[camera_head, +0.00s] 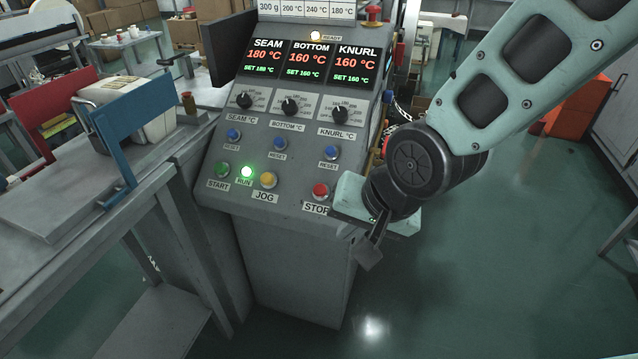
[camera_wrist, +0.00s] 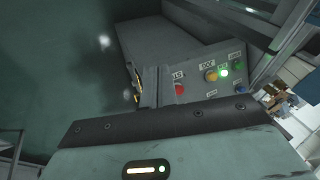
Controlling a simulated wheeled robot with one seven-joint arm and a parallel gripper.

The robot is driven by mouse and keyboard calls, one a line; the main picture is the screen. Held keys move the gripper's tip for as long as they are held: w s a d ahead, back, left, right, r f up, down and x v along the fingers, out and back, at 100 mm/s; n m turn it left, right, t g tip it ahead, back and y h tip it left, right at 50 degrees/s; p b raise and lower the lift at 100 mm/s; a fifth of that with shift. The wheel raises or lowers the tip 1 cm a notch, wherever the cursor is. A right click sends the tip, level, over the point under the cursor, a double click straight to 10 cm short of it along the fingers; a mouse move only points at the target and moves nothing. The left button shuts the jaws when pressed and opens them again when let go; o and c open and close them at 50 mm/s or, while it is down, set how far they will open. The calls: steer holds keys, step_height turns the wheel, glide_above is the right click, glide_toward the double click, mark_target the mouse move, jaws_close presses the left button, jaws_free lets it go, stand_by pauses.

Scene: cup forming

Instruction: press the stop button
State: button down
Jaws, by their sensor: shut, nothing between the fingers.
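The red stop button (camera_head: 320,190) sits at the lower right of the sloping grey control panel (camera_head: 230,185), above its STOP label. It also shows in the wrist view (camera_wrist: 179,89), unobstructed. My gripper (camera_head: 369,254) is at the panel's lower right corner in the head view, fingers pointing down. It looks shut and empty, to the right of and lower in the picture than the button, with no visible contact. The wrist view shows the pale hand housing along the bottom; the fingertips cannot be made out there.
The green start button (camera_head: 222,169), lit green RUN lamp (camera_head: 246,171) and yellow jog button (camera_head: 268,180) lie left of stop. Three blue reset buttons and three knobs are above. A red mushroom knob (camera_head: 373,13) stands at the top right. Open floor lies right of the console.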

mark_target(320, 190)
steer(key=w+a+m+t+y+p, duration=0.1)
steer(key=w+a+m+t, duration=0.1)
steer(key=w+m, duration=0.3)
steer(key=w+a+m+t+y+p, duration=0.1)
steer(key=w+a+m+t, duration=0.2)
steer(key=w+m+t, duration=0.2)
steer(key=w+m, duration=0.1)
steer(key=w, duration=0.2)
steer(key=shift+w+a+f+y+p, duration=0.25)
steer(key=shift+w+a+y+p, duration=0.05)
steer(key=shift+w, duration=0.1)
steer(key=shift+w+d+f+b, duration=0.3)
steer(key=shift+w+f+b, duration=0.55)
steer(key=shift+f, duration=0.35)
steer(key=shift+w+d+f+b, duration=0.3)
steer(key=shift+w+f+b, duration=0.5)
steer(key=shift+f, duration=0.4)
steer(key=shift+w+d+f+b, duration=0.3)
steer(key=shift+w+f+b, duration=0.55)
steer(key=shift+f, duration=0.35)
steer(key=shift+s, duration=0.1)
steer(key=shift+w+d+f+b, duration=0.1)
steer(key=shift+w+f+b, duration=0.1)
steer(key=shift+f+b, duration=0.25)
